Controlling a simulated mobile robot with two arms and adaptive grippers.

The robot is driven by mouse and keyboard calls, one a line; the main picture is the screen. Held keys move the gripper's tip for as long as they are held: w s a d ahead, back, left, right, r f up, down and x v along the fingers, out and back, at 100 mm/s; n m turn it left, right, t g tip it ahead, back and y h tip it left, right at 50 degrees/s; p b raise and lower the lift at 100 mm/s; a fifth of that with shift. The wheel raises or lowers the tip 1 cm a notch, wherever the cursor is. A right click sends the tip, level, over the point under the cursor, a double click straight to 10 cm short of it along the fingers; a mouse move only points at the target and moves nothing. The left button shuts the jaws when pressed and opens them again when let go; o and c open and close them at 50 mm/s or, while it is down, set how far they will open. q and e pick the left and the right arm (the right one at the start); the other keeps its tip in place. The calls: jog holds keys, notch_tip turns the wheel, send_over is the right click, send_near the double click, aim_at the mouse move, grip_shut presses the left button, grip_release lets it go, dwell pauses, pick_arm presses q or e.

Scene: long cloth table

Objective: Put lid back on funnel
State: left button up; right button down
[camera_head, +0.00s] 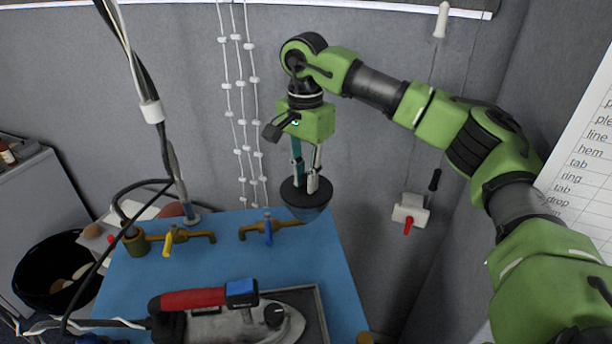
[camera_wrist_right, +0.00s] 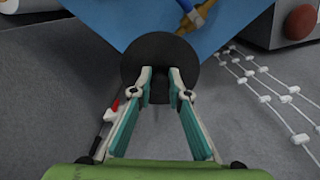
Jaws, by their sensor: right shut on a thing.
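My right gripper (camera_head: 306,182) points down at the far right corner of the blue table top. It is shut on the black round lid (camera_head: 296,198), gripping it at its middle. In the right wrist view the gripper's teal fingers (camera_wrist_right: 160,88) close on a small knob at the centre of the lid (camera_wrist_right: 147,50). My left gripper is not in view.
A blue table top (camera_head: 240,265) holds a brass tap with a yellow handle (camera_head: 169,240), one with a blue handle (camera_head: 268,230), and an iron with a red grip (camera_head: 195,300) on a tray. A black bowl (camera_head: 50,272) stands at left. White beaded cords hang behind.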

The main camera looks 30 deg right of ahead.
jog(key=c, duration=1.8)
grip_release()
jog(key=shift+c, duration=0.2)
jog(key=o, duration=0.5)
jog(key=shift+c, duration=0.2)
jog(key=shift+r, duration=0.15)
jog(key=shift+r+p, duration=2.6)
jog(key=shift+r, duration=0.8)
grip_shut()
